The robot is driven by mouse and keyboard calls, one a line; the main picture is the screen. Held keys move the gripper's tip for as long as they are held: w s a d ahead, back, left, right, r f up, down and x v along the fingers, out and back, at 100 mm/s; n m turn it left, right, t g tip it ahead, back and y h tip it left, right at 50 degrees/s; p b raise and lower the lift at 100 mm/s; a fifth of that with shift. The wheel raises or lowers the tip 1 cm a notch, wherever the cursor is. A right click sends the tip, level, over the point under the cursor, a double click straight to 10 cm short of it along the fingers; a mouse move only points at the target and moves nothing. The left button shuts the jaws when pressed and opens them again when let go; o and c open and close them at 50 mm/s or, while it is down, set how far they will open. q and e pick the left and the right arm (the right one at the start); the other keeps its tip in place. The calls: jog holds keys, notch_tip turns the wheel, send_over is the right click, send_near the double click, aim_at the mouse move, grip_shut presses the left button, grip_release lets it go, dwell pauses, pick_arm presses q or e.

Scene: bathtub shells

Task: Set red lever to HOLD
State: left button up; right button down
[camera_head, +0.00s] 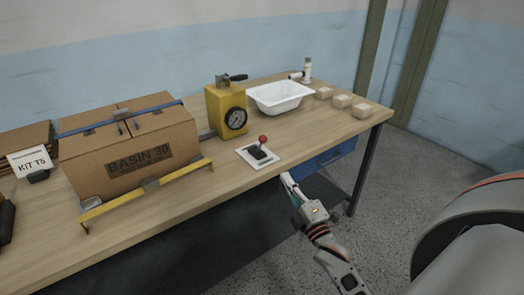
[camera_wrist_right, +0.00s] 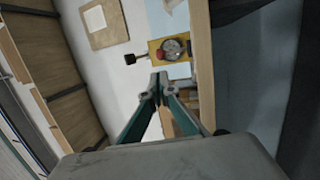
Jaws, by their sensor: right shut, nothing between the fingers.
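The red lever (camera_head: 263,139) has a red ball knob on a short stem. It rises from a black base on a pale plate (camera_head: 247,155) near the table's front edge. The stem looks near upright; any HOLD marking is too small to read. In the right wrist view the red knob (camera_wrist_right: 160,54) shows just beyond the fingertips, against the yellow gauge unit (camera_wrist_right: 183,44). My right gripper (camera_head: 286,178) is shut and empty, at the table's front edge, to the right of and nearer than the lever, apart from it. It also shows in the right wrist view (camera_wrist_right: 158,80). My left gripper is out of view.
The yellow gauge unit (camera_head: 227,107) stands behind the lever. A white basin (camera_head: 280,96) and several small packages (camera_head: 342,101) are to the right. A cardboard box (camera_head: 130,150) with a yellow bracket (camera_head: 150,190) stands left. A blue drawer (camera_head: 320,160) hangs below the tabletop.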

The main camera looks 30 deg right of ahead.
aim_at(263, 139)
jog(key=p+x, duration=0.1)
jog(key=x, duration=1.3)
jog(key=shift+w+r+p, duration=0.3)
jog(key=shift+r, duration=0.05)
dwell(0.4)
jog(key=shift+w+a+r, duration=0.1)
jog(key=shift+w+r, duration=0.55)
jog(key=shift+w, duration=0.1)
jog(key=shift+w+r, duration=0.4)
jog(key=shift+w, duration=0.3)
jog(key=shift+w+a+r, duration=0.1)
jog(key=shift+w+r, duration=0.1)
jog(key=shift+w, duration=0.5)
jog(key=shift+a+f+b+x, duration=0.1)
jog(key=shift+a+b+x, duration=0.1)
jog(key=shift+b+x, duration=0.6)
jog(key=shift+a+f+b+x, duration=0.15)
jog(key=shift+b+x, duration=0.3)
jog(key=shift+x, duration=0.55)
